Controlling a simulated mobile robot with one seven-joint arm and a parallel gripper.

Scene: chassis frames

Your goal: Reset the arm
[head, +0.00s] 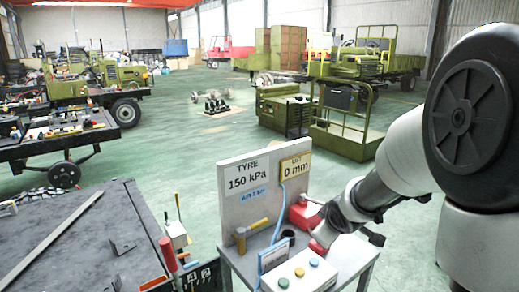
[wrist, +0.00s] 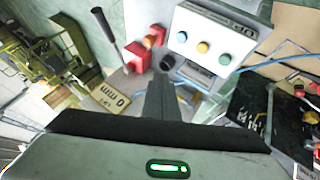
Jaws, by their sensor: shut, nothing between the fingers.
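My arm comes in from the right of the head view and reaches down over a small grey stand (head: 352,262). In the wrist view my gripper (wrist: 164,84) is shut, with its dark fingers together and nothing held. It points toward the stand top. A white control box (wrist: 222,28) with several coloured buttons lies just beyond the fingertips; it also shows at the front of the stand in the head view (head: 290,284). Red blocks (wrist: 137,56) lie beside the fingers. I cannot tell any contact with the stand. The fingertips are hard to make out in the head view.
A grey panel (head: 238,200) with a TYRE 150 kPa sign (head: 249,176) and a LIFT 0 mm sign (head: 295,168) rises behind the stand. A dark workbench (head: 60,250) stands at left. Green floor is open behind; green vehicles stand farther back.

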